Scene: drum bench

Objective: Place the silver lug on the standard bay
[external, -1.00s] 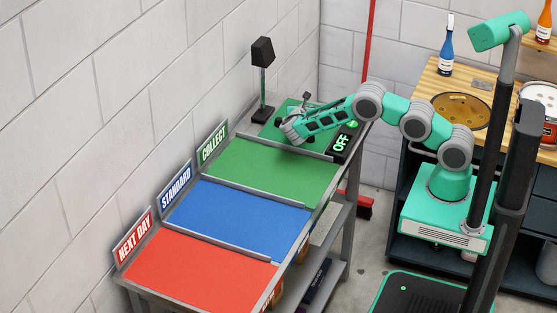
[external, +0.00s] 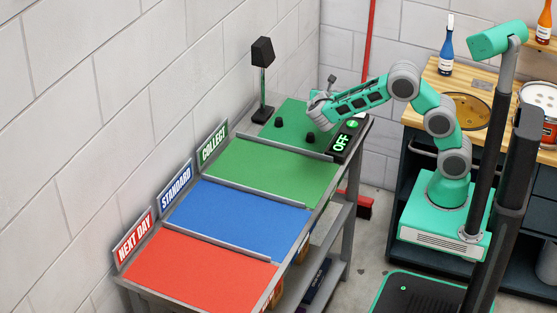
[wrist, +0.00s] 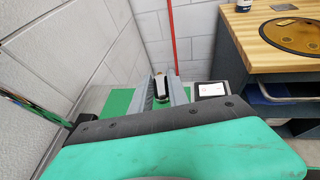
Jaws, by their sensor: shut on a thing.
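My gripper (external: 313,104) is above the far green work surface, near its right side. In the wrist view my gripper (wrist: 164,88) has its grey fingers close together on a small object with a pale, silvery top and dark sides, the silver lug (wrist: 161,84). The lug cannot be made out in the external view. The standard bay (external: 240,215) is the blue panel in the middle of the sloped bench, beside the blue STANDARD sign (external: 176,187). The blue panel is bare and lies well to the front left of my gripper.
The green COLLECT bay (external: 270,170) and red NEXT DAY bay (external: 200,268) are empty. Low grey ledges divide the bays.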

